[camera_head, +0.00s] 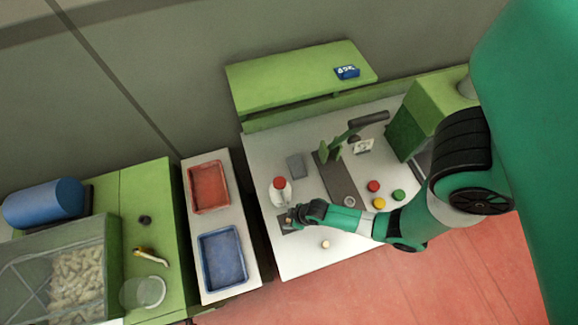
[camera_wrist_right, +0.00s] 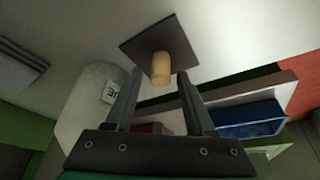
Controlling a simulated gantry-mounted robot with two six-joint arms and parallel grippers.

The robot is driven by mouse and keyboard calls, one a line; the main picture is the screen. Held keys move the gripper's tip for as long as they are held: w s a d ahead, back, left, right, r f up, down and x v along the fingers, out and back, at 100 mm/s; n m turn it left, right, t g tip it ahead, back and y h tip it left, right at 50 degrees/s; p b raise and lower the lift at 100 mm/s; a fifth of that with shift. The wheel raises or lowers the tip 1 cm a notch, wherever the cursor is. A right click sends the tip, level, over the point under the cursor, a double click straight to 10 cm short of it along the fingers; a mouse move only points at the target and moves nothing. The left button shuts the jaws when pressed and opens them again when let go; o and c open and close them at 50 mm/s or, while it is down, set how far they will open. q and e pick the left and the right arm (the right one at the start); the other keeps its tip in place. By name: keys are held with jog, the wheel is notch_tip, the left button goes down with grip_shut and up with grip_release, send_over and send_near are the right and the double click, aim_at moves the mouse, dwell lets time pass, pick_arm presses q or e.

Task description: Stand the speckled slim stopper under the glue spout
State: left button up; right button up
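A tan cork stopper (camera_wrist_right: 161,70) stands upright on a dark square plate (camera_wrist_right: 140,44) in the right wrist view. I cannot make out speckles on it. My right gripper (camera_wrist_right: 159,80) is open, its fingers on either side of the stopper with gaps showing. In the head view my right gripper (camera_head: 291,218) is over the dark plate (camera_head: 286,226), beside a white bottle with a red cap (camera_head: 280,190), likely the glue. The white bottle (camera_wrist_right: 84,112) also shows in the wrist view; its spout is not clear. My left gripper is not in view.
Another small stopper (camera_head: 325,244) is on the white table near its front edge. A red tray (camera_head: 193,205) and a blue tray (camera_head: 204,282) are to the left. Coloured buttons (camera_head: 379,203) and a lever press (camera_head: 345,140) are to the right.

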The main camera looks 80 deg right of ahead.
jog(key=shift+r, duration=0.3)
jog(key=d+p+v, duration=0.1)
jog(key=p+v, duration=0.5)
jog(key=v, duration=0.6)
jog(key=shift+a+r, duration=0.35)
jog(key=shift+a, duration=0.1)
